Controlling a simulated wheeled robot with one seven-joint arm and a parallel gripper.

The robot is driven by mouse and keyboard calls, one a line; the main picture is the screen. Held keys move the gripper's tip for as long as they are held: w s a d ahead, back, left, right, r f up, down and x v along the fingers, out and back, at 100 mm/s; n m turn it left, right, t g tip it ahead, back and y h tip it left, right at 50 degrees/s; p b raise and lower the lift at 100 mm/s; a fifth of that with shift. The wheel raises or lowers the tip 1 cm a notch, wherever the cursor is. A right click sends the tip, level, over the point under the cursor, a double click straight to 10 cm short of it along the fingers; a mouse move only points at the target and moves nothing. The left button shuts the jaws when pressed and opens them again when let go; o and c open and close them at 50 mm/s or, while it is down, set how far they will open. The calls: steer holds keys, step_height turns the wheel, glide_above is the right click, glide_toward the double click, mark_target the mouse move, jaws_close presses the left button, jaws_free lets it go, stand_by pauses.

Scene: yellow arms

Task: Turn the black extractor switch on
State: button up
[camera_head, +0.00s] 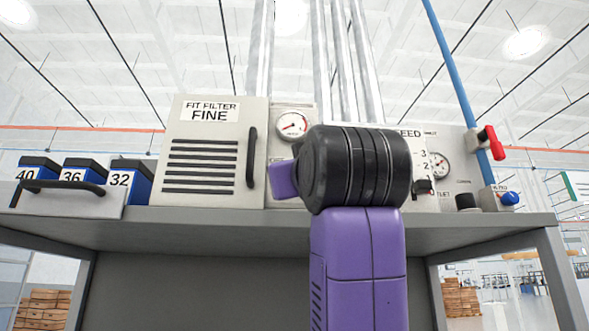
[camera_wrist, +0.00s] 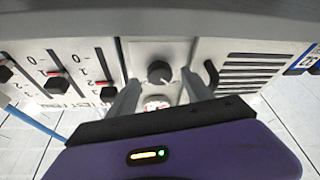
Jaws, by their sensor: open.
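A round black knob (camera_wrist: 159,72), likely the extractor switch, sits on a pale panel (camera_wrist: 140,48) in the wrist view, which looks upside down. A pale pointer mark shows on it; I cannot read its setting or any label. My gripper (camera_wrist: 159,80) is open, with one grey finger to each side of the knob. The fingertips look close to the panel, but I cannot tell whether they touch the knob. In the head view my black and purple arm hides the knob and my fingers.
A gauge (camera_head: 292,124) is on the same panel. Beside it stands a "FIT FILTER FINE" cabinet (camera_head: 210,150) with a black handle (camera_head: 252,157). Slider switches (camera_wrist: 56,84) sit on the other side. A red-handled valve (camera_head: 490,142) and a blue knob (camera_head: 510,198) are far right.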

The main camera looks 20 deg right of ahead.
steer(key=shift+x, duration=1.15)
jaws_close()
